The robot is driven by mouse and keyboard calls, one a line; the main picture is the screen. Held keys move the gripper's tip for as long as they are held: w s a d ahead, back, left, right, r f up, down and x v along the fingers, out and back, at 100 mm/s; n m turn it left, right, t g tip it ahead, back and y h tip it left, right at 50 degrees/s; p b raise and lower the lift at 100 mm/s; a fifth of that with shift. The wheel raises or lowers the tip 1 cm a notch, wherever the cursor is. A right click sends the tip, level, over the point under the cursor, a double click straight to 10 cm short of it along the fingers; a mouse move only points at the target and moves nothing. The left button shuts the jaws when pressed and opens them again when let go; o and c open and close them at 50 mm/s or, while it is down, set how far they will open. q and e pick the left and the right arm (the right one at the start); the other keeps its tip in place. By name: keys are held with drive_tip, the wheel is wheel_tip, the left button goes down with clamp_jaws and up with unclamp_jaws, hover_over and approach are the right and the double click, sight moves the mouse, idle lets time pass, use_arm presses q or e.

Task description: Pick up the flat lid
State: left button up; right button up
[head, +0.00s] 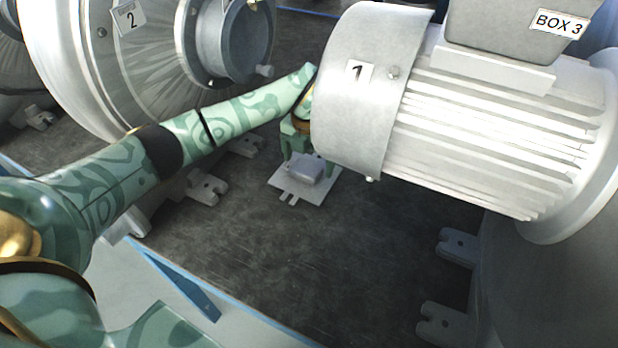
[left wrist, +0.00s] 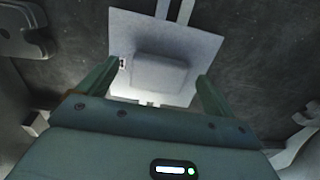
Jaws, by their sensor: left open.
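The flat lid (head: 302,185) is a light grey square plate with a raised rounded block in its middle. It lies on the dark bench top, left of and below the motor cover labelled 1. In the left wrist view the lid (left wrist: 190,62) is straight ahead, its raised block between the two fingers. My left gripper (head: 308,157) is open over the lid's far part, with no visible grip on it; it also shows in the left wrist view (left wrist: 158,75). The motor cover hides part of the gripper in the head view. My right gripper is not in view.
The finned motor (head: 480,130) with its cover (head: 350,110) stands close on the right, under BOX 3 (head: 515,25). A large blower housing labelled 2 (head: 110,70) stands at the left. Bare bench top (head: 330,250) lies in front, ending at a blue edge (head: 190,275).

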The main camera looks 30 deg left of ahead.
use_arm(q)
drive_tip(key=shift+f, duration=0.75)
drive_tip(key=shift+r, duration=0.25)
drive_tip(key=c, duration=1.1)
drive_tip(key=shift+c, duration=0.2)
